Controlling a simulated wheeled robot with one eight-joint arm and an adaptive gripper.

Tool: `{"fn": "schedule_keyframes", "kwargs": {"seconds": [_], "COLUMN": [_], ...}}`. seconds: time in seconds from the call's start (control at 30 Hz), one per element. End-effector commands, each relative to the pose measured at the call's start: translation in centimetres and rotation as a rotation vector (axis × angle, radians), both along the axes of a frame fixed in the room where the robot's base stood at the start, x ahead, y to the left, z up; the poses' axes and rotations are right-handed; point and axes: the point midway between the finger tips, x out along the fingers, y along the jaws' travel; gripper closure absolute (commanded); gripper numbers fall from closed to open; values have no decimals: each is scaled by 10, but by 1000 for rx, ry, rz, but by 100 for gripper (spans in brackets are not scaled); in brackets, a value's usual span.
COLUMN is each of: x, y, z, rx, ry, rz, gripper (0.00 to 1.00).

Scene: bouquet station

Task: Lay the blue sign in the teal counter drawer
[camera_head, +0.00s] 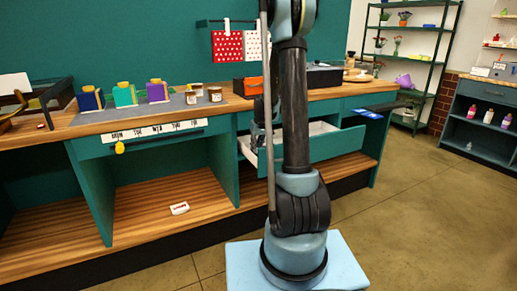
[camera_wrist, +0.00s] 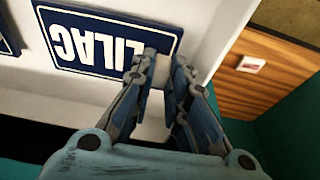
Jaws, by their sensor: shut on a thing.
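The blue sign (camera_wrist: 90,42) shows in the wrist view with white letters reading LILAC, upside down, and a white border. It is over or on the white inside of the open teal drawer (camera_head: 345,141); I cannot tell whether it touches the bottom. My gripper (camera_wrist: 160,75) is at the sign's lower right end, shut on a small pale part there. The fingers hide that end. In the head view, my gripper is at the drawer's left end, mostly hidden behind my arm, and the sign cannot be made out.
Another dark blue piece (camera_wrist: 7,35) shows at the wrist view's left edge. A bright blue label (camera_head: 367,113) is at the counter's right. Colored blocks (camera_head: 124,95) and small jars (camera_head: 214,94) stand on the counter. A small white box (camera_head: 179,208) lies on the wooden lower shelf.

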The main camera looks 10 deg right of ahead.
Motion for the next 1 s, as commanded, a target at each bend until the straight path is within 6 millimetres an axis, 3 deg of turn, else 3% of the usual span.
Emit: {"fn": "schedule_keyframes", "kwargs": {"seconds": [0.27,0.3,0.37,0.77,1.0], "x": [0,0,0,-1,-7], "y": [-1,-1,-1,-2,-4], "z": [-2,-2,-2,1,22], "rx": [0,0,0,1,0], "ry": [0,0,0,0,0], "rz": [-1,-1,-1,-2,-2], "gripper": [100,79,65,65,65]}}
